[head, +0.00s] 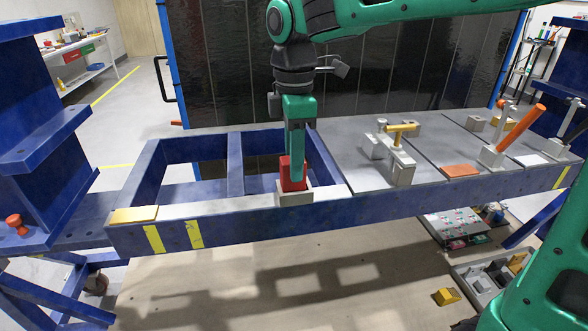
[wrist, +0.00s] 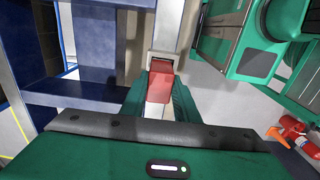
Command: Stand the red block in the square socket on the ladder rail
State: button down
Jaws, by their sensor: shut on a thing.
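The red block (head: 290,174) is upright between the fingers of my gripper (head: 295,168), at the square socket (head: 295,197) on the front rail of the blue ladder frame (head: 225,218). The socket is a light grey square holder. In the head view the block's lower end meets the socket's top; how deep it sits in it I cannot tell. In the wrist view the red block (wrist: 160,85) lies between the two green fingers of my gripper (wrist: 162,90), with the pale socket (wrist: 162,58) just beyond it.
Grey plates right of the socket carry a clamp with a yellow handle (head: 402,128) and one with an orange handle (head: 520,135). A yellow pad (head: 134,215) lies on the frame's left corner. A parts tray (head: 490,275) stands low at the right.

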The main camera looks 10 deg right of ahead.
notch_tip(320, 180, down, 2)
jog(key=shift+f, duration=0.15)
jog(key=c, duration=1.4)
grip_release()
jog(key=shift+o, duration=0.2)
notch_tip(320, 180, up, 12)
jog(key=shift+r, duration=0.1)
jog(key=s+d+f+m, duration=0.4)
jog(key=d+f+m, duration=0.15)
jog(key=d, duration=0.45)
jog(key=s+d+f+m, duration=0.35)
jog(key=d+m, duration=0.35)
jog(key=d, duration=0.3)
jog(key=s+d+f+m, duration=1)
jog(key=s+f+m, duration=0.1)
jog(key=s, duration=0.3)
jog(key=shift+s+d+f+m, duration=0.15)
jog(key=shift+s+f+m, duration=0.15)
jog(key=shift+f+m, duration=0.15)
